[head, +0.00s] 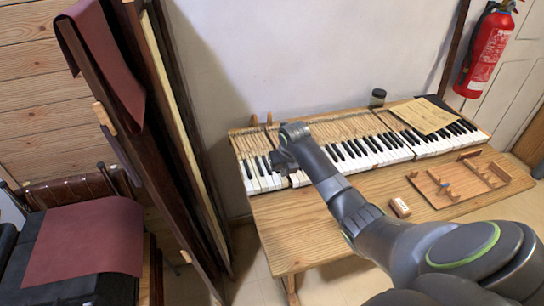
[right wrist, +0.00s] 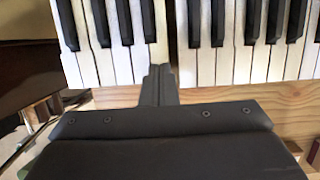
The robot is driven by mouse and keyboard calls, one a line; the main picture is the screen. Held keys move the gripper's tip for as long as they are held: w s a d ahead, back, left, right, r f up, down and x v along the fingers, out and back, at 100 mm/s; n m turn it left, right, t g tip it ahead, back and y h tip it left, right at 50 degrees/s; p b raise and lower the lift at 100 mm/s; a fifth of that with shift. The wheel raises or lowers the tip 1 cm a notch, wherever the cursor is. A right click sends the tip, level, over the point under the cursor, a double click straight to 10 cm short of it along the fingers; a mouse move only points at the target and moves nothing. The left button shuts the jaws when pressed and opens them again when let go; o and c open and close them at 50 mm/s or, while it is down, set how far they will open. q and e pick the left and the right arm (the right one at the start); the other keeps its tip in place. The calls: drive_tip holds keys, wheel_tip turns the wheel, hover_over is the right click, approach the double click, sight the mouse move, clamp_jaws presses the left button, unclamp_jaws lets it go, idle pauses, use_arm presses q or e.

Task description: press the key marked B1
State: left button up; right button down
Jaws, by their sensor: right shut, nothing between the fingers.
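The piano keyboard (head: 365,152) lies along the wooden bench, with white and black keys in separate sections. My right gripper (head: 281,160) is over the left part of the keyboard, hiding some keys. In the right wrist view its closed fingers (right wrist: 160,75) are at the front end of a white key (right wrist: 158,40), the last one left of a dark gap between two sections. I cannot tell whether the fingertips touch this key. No B1 marking is readable in either view. My left gripper is not in view.
The wooden bench (head: 300,225) has bare room in front of the keys. A small block (head: 400,207) and a wooden frame (head: 470,180) lie on it. A sheet (head: 422,116) and a dark jar (head: 377,98) are behind. Tall panels (head: 165,120) stand at left.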

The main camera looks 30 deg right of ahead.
drive_tip(key=shift+f+b, duration=0.55)
drive_tip(key=shift+f, duration=0.65)
drive_tip(key=shift+r, duration=0.15)
wheel_tip(320, 180, up, 9)
drive_tip(key=p, duration=1)
drive_tip(key=shift+s+d, duration=0.1)
